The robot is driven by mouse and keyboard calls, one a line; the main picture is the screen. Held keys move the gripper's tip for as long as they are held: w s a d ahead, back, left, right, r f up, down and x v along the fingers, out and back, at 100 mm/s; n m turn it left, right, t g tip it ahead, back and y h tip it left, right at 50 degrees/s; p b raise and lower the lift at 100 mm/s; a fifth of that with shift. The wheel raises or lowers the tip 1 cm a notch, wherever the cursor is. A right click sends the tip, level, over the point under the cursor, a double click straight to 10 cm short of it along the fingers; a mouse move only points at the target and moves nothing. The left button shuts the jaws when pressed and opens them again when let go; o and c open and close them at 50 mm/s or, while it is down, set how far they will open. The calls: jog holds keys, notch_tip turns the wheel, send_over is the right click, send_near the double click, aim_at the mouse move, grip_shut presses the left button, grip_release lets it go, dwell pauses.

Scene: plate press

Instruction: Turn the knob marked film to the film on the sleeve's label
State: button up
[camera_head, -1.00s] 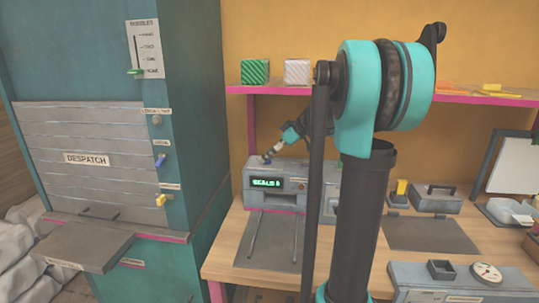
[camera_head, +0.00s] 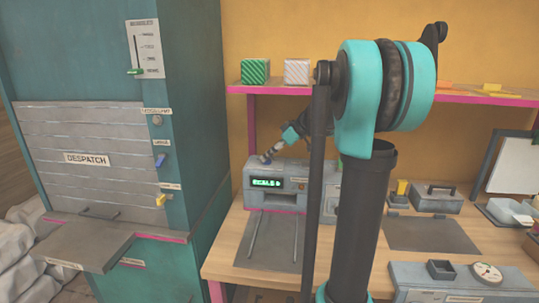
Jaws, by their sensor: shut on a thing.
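My gripper (camera_head: 274,152) is small and far off, at the top left edge of a grey press-like machine (camera_head: 255,207) with a lit green display (camera_head: 266,183). It is shut on a small dark blue part (camera_head: 266,159) at the top of that machine. I cannot tell whether this part is the film knob, as no marking on it can be read. The display text is too small to read surely. I cannot make out the sleeve or its label.
My own arm column blocks the middle of the view and hides part of the machine's right side. A teal cabinet with a despatch shutter (camera_head: 60,130) stands at the left. A pink-edged shelf (camera_head: 268,90) with a green striped box (camera_head: 255,71) runs above the bench.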

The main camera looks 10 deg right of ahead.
jog(key=m+t+h, duration=0.2)
jog(key=m, duration=0.1)
jog(key=shift+s+a, duration=0.2)
jog(key=shift+m+t+h, duration=0.7)
jog(key=shift+m+h, duration=0.4)
jog(key=shift+m, duration=0.9)
jog(key=o, duration=1.2)
jog(key=shift+c, duration=0.2)
jog(key=v, duration=1.2)
jog(key=shift+a, duration=0.1)
